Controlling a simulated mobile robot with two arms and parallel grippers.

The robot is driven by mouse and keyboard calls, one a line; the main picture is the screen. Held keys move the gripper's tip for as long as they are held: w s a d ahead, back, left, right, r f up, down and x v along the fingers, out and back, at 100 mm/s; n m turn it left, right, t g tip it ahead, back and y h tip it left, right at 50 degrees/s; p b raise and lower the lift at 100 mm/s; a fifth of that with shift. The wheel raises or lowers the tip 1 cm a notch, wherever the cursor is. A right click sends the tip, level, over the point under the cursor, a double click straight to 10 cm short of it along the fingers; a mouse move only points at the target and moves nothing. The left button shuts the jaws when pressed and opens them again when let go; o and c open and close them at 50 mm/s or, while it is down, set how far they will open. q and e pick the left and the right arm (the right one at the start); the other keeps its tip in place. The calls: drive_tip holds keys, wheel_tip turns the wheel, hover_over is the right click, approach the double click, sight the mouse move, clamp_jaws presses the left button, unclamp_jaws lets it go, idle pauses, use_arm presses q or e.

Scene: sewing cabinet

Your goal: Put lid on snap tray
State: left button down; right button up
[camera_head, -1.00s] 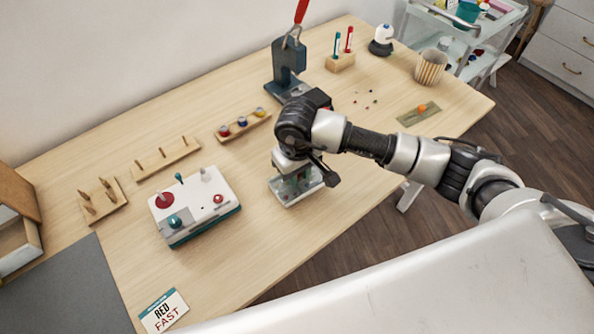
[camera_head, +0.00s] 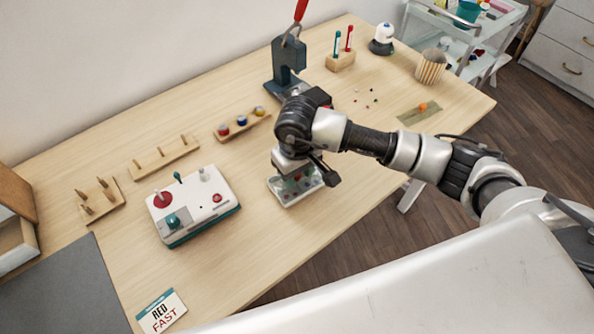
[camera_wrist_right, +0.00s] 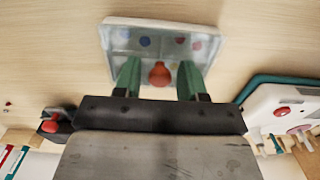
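The snap tray (camera_head: 290,201) is a pale, compartmented tray near the front edge of the table, holding small coloured snaps. It also shows in the right wrist view (camera_wrist_right: 108,42). A clear lid (camera_wrist_right: 170,58) with a red knob (camera_wrist_right: 159,74) appears to lie over it; whether it is fully seated I cannot tell. My right gripper (camera_wrist_right: 158,80) is above the tray, its green fingers apart on either side of the knob, with a gap on both sides. In the head view, the right gripper (camera_head: 296,177) partly hides the tray. My left gripper is not in view.
A white-and-teal box (camera_head: 198,210) with knobs stands left of the tray. A dark press (camera_head: 288,68) stands behind. Wooden peg racks (camera_head: 165,157), a spool rack (camera_head: 241,124) and a card (camera_head: 161,312) are on the table. Bare tabletop lies around the tray.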

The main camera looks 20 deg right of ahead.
drive_tip(key=shift+o, duration=0.9)
wheel_tip(320, 180, up, 11)
drive_tip(key=b, duration=0.1)
drive_tip(key=shift+f, duration=0.1)
